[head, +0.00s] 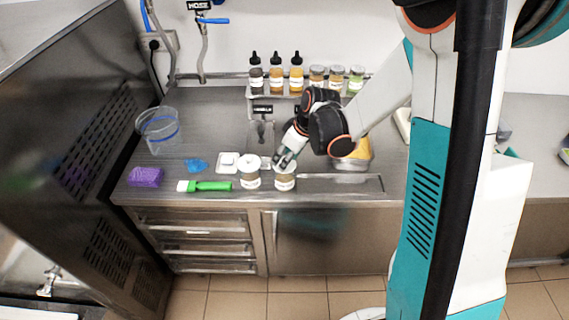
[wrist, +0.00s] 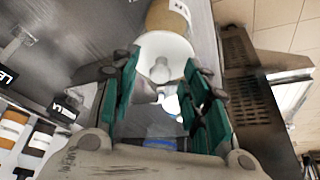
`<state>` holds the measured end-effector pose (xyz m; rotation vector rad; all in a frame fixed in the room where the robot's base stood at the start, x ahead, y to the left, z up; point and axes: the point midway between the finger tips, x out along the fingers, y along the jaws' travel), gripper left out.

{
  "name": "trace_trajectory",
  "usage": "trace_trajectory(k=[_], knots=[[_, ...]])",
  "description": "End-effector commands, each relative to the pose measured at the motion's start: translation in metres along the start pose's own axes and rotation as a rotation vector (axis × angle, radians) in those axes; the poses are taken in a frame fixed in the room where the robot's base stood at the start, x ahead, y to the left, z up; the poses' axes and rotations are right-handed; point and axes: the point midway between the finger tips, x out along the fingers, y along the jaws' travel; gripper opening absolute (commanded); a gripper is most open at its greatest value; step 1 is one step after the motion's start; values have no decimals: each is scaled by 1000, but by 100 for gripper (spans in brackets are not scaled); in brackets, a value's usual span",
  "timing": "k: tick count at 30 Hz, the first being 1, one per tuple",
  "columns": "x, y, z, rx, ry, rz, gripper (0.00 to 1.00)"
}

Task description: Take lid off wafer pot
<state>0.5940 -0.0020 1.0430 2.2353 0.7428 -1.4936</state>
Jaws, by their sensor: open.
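Two pots with pale labels and white knobbed lids stand side by side at the counter's front: a left pot (head: 250,180) and a right pot (head: 285,183). I cannot read which is the wafer pot. My gripper (head: 279,162) is tilted down over the right pot and hides part of its top. In the wrist view a white lid (wrist: 158,46) with a round knob sits on a brownish pot (wrist: 168,15). My gripper (wrist: 165,78) is open there, with green-padded fingers on either side of the knob. Contact cannot be told.
A green-handled brush (head: 210,186), a white square dish (head: 228,161), a blue item (head: 195,165) and a purple block (head: 146,177) lie left of the pots. A clear jug (head: 158,130) stands behind them. Bottles and jars line the back shelf. Counter between jug and shelf is clear.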

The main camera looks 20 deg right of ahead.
Motion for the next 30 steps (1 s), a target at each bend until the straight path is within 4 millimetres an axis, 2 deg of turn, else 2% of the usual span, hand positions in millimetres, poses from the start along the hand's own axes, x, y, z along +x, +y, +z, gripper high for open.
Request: trace_trajectory(k=[1, 6, 17, 22, 26, 30], knots=[[0, 0, 0, 0, 0, 0, 38], [0, 0, 0, 0, 0, 0, 8], [-1, 0, 0, 0, 0, 0, 7], [-9, 0, -4, 0, 0, 0, 7], [-26, 0, -10, 0, 0, 0, 7], [-58, 0, -23, 0, 0, 0, 7]])
